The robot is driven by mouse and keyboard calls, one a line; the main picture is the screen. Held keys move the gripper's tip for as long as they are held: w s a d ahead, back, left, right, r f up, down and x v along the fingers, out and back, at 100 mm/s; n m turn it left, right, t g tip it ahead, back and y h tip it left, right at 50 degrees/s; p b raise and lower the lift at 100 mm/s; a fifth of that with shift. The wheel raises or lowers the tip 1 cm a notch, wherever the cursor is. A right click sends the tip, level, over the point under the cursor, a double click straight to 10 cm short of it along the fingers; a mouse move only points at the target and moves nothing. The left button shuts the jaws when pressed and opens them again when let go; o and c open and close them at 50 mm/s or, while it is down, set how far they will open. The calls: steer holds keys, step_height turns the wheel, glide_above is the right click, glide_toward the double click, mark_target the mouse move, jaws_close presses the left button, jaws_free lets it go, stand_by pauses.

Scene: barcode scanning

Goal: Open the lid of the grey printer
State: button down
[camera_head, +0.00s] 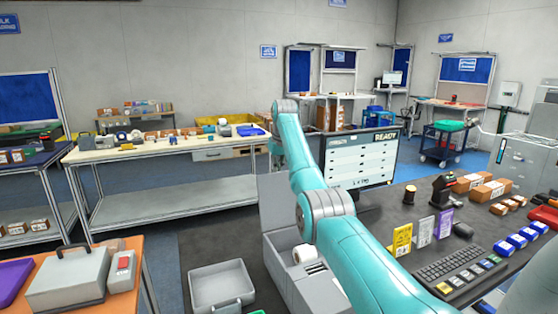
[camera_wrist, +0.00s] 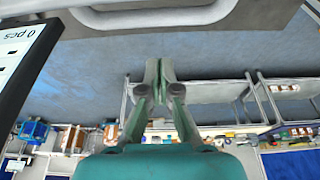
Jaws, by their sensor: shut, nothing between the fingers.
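The grey printer (camera_head: 284,282) stands at the left end of the dark counter, partly hidden behind my teal arm. Its lid (camera_head: 276,203) stands raised at the back, and a white roll (camera_head: 303,254) shows inside the body. My gripper (camera_wrist: 159,70) is shut and empty in the wrist view, its two fingertips together over blue floor. In the head view my gripper is mostly hidden behind the arm, up near the back of the printer. A pale grey edge with a handle-like bar (camera_wrist: 150,17) crosses the top of the wrist view; I cannot tell if it is the lid.
A monitor (camera_head: 360,160) stands behind the arm. Yellow, white and purple cards (camera_head: 402,240), a keyboard (camera_head: 458,270) and a scanner on a stand (camera_head: 441,190) are to the right. A grey open bin (camera_head: 222,284) is left of the printer. A grey case (camera_head: 70,280) sits on the orange table.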

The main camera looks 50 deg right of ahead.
steer(key=shift+s+a+r, duration=0.1)
steer(key=shift+s+a, duration=0.45)
steer(key=shift+s, duration=0.3)
steer(key=shift+s+a+r, duration=0.1)
steer(key=shift+s+a, duration=0.45)
steer(key=shift+s, duration=0.3)
steer(key=shift+w, duration=0.1)
